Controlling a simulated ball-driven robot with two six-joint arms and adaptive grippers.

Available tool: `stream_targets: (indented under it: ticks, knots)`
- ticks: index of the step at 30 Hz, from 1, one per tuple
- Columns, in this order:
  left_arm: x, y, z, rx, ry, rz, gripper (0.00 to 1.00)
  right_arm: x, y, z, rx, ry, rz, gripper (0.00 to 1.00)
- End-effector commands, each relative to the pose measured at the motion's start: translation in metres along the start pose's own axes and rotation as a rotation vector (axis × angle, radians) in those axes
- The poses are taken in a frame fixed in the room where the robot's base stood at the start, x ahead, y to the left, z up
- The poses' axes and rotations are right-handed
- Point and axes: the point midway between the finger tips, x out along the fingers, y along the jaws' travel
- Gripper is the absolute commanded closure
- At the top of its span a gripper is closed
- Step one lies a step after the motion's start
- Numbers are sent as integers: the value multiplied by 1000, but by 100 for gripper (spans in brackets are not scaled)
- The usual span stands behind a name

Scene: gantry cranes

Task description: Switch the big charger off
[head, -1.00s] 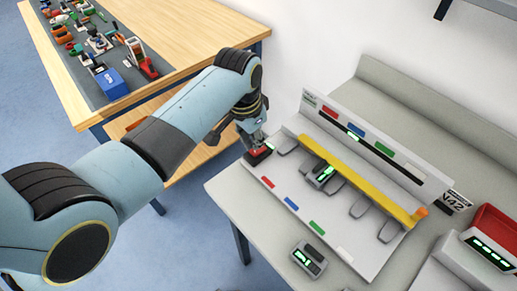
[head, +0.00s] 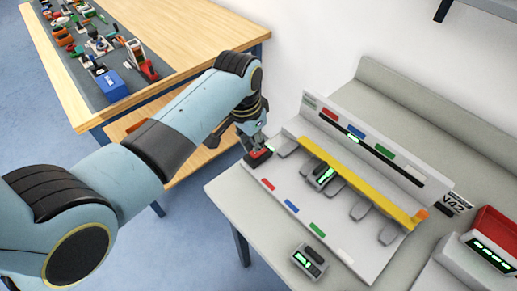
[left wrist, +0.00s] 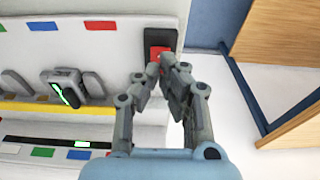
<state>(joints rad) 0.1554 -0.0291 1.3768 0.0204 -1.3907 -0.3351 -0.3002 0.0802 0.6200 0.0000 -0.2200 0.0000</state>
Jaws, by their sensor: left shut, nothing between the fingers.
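The big charger (head: 283,178) is a long light-grey rack on the bench, with a yellow bar, coloured labels and a row of slots. A green light (head: 354,138) glows in its black strip. Its red switch (head: 257,157), in a dark frame, is at the left end; it also shows in the left wrist view (left wrist: 155,52). My left gripper (head: 256,149) is shut and empty, its fingertips (left wrist: 164,66) over the switch and partly hiding it. I cannot tell whether they touch it or which way the switch is tipped. My right gripper is not in view.
A handheld device with a green display (head: 321,177) sits in a charger slot; another device (head: 309,261) lies at the front. A smaller charger (head: 490,253) with green lights stands at right. A wooden table (head: 190,40) with tools is behind my left arm.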

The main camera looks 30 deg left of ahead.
Motion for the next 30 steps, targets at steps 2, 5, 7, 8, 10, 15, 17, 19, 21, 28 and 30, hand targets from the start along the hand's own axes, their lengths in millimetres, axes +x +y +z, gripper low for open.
stream_targets:
  ticks: [2,5,7,8,10,15,17,19,21,28,30]
  knots:
    - [0,0,0,0,0,0,100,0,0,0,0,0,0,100]
    - [0,0,0,0,0,0,100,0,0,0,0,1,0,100]
    - [0,0,0,0,0,0,100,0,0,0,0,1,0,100]
    - [0,0,0,0,0,0,100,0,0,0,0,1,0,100]
    - [0,0,0,0,0,0,100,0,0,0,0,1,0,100]
    - [1,0,0,0,0,0,100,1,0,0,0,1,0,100]
    - [2,0,0,0,0,0,100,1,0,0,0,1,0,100]
    - [3,0,0,0,0,0,100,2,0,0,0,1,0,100]
    - [4,0,1,0,0,0,100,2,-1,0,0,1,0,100]
    - [8,0,1,0,0,0,100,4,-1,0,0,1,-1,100]
    - [9,0,1,0,0,0,100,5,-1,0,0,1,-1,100]
